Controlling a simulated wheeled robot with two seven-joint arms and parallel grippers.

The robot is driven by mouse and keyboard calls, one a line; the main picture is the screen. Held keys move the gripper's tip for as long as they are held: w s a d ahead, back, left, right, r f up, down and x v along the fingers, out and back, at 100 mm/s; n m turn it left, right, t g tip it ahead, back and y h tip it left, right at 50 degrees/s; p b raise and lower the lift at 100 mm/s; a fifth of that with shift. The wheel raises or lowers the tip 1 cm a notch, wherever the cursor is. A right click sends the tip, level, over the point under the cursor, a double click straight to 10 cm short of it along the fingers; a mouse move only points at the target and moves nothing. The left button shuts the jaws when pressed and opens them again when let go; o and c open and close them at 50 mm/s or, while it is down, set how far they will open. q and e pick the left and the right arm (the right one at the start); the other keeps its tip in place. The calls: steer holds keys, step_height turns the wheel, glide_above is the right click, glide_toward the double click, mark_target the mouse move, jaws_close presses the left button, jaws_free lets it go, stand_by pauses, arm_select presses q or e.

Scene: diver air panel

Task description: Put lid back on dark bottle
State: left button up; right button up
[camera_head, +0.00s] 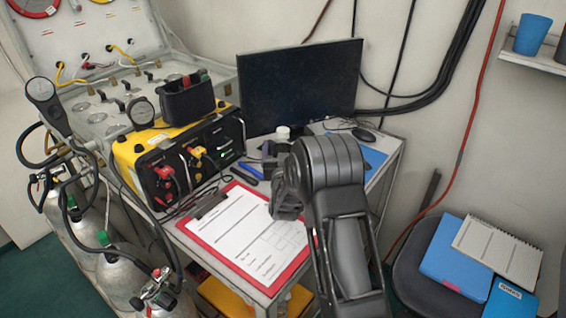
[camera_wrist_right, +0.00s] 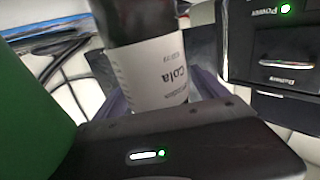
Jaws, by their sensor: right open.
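A dark bottle (camera_wrist_right: 140,25) with a white label reading "Cola" (camera_wrist_right: 155,75) shows in the right wrist view, just beyond the gripper body. Its top is cut off by the frame edge. My right gripper (camera_head: 286,196) is over the desk near the clipboard's right side in the head view, and is open. The bottle is close in front of it; whether the fingers touch it I cannot tell. In the head view a small white round thing (camera_head: 283,131) shows behind the gripper; I cannot tell if it is the lid. My left gripper is out of view.
A red clipboard (camera_head: 207,223) with papers lies on the desk. A yellow and black panel box (camera_head: 128,155) stands left, with a monitor (camera_head: 300,85) behind. Gas cylinders (camera_head: 110,275) stand at lower left. A chair (camera_head: 408,275) holding folders is at right.

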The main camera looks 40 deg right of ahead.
steer(key=shift+c, duration=0.4)
jaws_close()
stand_by(0.7)
steer(key=shift+r, duration=0.1)
